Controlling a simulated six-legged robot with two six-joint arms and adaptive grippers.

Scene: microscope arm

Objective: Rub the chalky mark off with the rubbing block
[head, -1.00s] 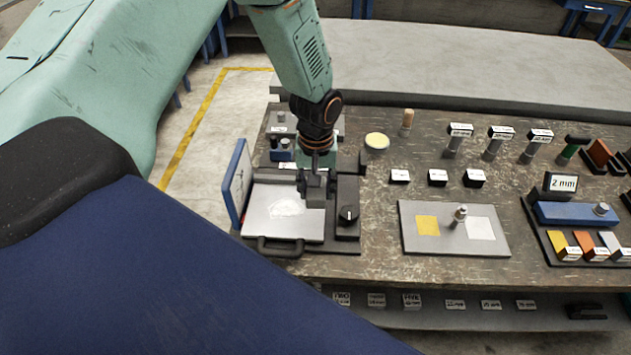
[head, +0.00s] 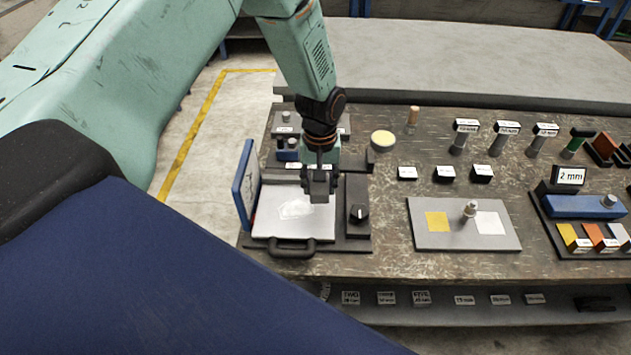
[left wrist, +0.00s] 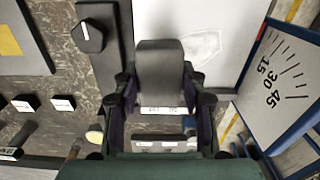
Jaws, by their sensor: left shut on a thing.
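The chalky mark (head: 296,207) is a pale, irregular patch on the light grey plate (head: 272,229) at the table's left end. It also shows in the left wrist view (left wrist: 200,48) as a faint white outline, right of the block. My left gripper (head: 320,180) points down over the plate's right part, at the mark's upper right edge. It is shut on the rubbing block, a dark grey rounded block (left wrist: 160,72) between the fingers in the left wrist view. I cannot tell whether the block touches the plate. My right gripper is not in view.
A blue-framed angle board (head: 245,188) stands upright along the plate's left side. A black knob (head: 358,213) sits on its right and a dark handle (head: 290,248) in front. A grey tray (head: 450,238) with yellow and white squares lies further right.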

